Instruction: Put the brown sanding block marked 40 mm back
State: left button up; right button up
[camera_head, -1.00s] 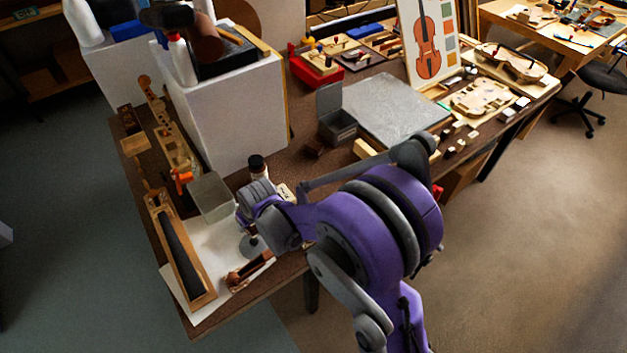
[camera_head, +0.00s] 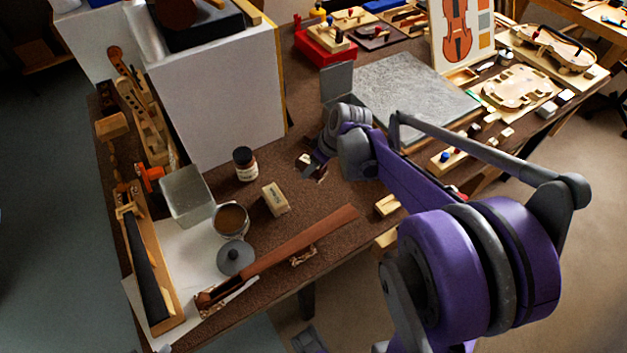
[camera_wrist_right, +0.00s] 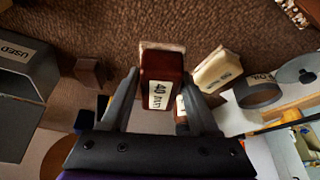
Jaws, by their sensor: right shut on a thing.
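The brown sanding block marked 40 mm (camera_wrist_right: 162,82) is between the fingers of my right gripper (camera_wrist_right: 165,100), its label facing the wrist camera and a pale face at its far end. In the head view the right gripper (camera_head: 314,160) is over the bench, behind the cream block, with the brown block (camera_head: 312,170) showing at its tips. I cannot tell the gap to the bench top. A cream block (camera_wrist_right: 218,70) with a number label sits beside it; it also shows in the head view (camera_head: 275,199). My left gripper is not in view.
A grey open bin labelled USED (camera_wrist_right: 22,85) and a small plain brown block (camera_wrist_right: 90,70) lie left in the wrist view. A dark jar (camera_head: 244,164), a tin (camera_head: 231,219), its lid (camera_head: 236,258) and a violin neck (camera_head: 290,250) stand or lie nearby. Some brown bench is clear.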

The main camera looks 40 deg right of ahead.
aim_at(310, 184)
jog(key=shift+f+b, duration=0.5)
jog(key=shift+f, duration=2.8)
jog(key=o, duration=1.4)
jog(key=shift+f, duration=0.15)
jog(key=shift+o, duration=0.2)
